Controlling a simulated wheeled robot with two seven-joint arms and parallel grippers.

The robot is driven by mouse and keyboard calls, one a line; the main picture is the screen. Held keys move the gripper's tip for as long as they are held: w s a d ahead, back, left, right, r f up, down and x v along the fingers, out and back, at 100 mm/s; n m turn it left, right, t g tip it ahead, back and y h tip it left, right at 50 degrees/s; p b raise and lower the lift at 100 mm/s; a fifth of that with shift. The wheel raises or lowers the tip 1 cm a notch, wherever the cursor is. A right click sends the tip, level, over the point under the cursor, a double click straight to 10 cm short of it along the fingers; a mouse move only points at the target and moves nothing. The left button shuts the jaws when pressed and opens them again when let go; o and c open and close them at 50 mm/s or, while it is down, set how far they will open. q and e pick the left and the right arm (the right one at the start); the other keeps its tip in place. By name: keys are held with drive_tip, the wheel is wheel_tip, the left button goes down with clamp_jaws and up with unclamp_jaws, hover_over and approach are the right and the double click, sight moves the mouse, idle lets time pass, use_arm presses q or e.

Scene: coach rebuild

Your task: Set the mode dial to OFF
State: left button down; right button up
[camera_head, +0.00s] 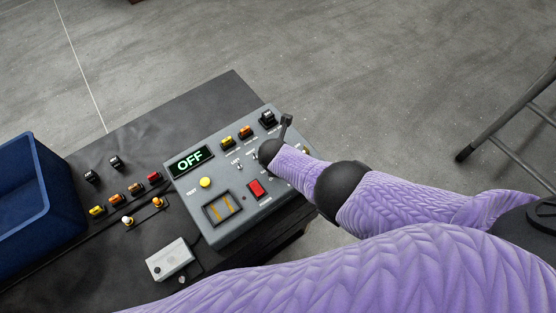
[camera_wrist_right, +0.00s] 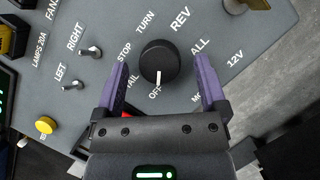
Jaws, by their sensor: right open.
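The black mode dial (camera_wrist_right: 160,58) is round and sits on the grey control panel (camera_wrist_right: 110,28). Its white pointer line is at the OFF label in the right wrist view. My right gripper (camera_wrist_right: 162,66) is open, with one purple finger on each side of the dial and a visible gap to it. In the head view the panel's display (camera_head: 190,160) reads OFF in green. There my right arm and wrist hide the dial and the fingers. My left gripper is not in view.
The panel also bears a yellow TEST button (camera_head: 205,182), a red rocker switch (camera_head: 257,188) and small toggles (camera_wrist_right: 89,52). A blue bin (camera_head: 45,190) and a light grey box (camera_head: 170,260) are on the dark bench (camera_head: 135,140). A metal stand (camera_head: 500,120) is at right.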

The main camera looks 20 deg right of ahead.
drive_tip(key=p+v, duration=0.8)
drive_tip(key=v, duration=0.1)
drive_tip(key=shift+r+p, duration=0.25)
drive_tip(key=shift+p, duration=0.1)
drive_tip(key=shift+s, duration=0.1)
